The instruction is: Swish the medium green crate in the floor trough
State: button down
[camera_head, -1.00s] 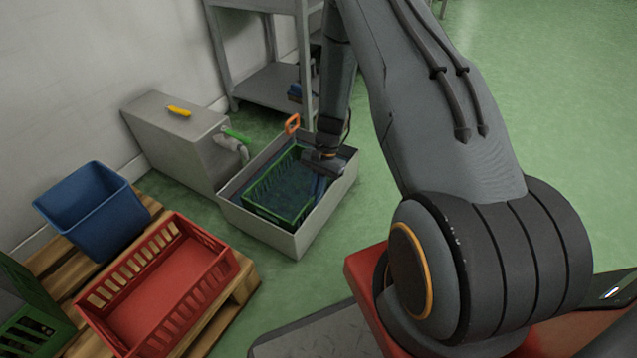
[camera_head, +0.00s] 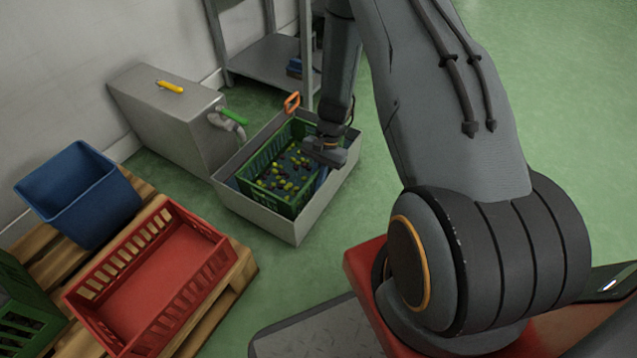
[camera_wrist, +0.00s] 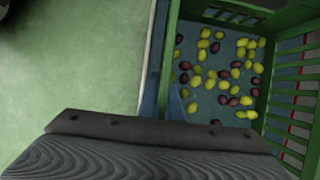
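The green crate (camera_head: 265,200) sits inside the grey floor trough (camera_head: 255,222), holding several yellow-green and dark purple olives. In the wrist view its slatted green wall (camera_wrist: 267,90) and the olives show, with the trough rim (camera_wrist: 148,60) to the left. My gripper (camera_head: 322,174) points down at the crate's right side. The water surface and the crate's underside are hard to make out.
A red crate (camera_head: 150,285), a blue bin (camera_head: 80,195) and another green crate (camera_head: 25,315) are on the left pallet. Floor at right is clear.

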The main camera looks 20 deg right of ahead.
jog(key=shift+s+a, duration=0.45)
jog(key=shift+s, duration=0.1)
jog(key=shift+w+d, duration=0.45)
jog(key=shift+d, duration=0.2)
jog(key=shift+w+d, duration=0.45)
jog(key=shift+d, duration=0.2)
jog(key=shift+s+a+p, duration=0.5)
jog(key=shift+s+p, duration=0.05)
jog(key=shift+p, duration=0.15)
jog(key=shift+s+a+p, duration=0.45)
jog(key=shift+s+a, duration=0.1)
jog(key=shift+a, duration=0.3)
jog(key=shift+w+d+f, duration=0.1)
jog(key=shift+w+d, duration=0.5)
jog(key=shift+d, duration=0.15)
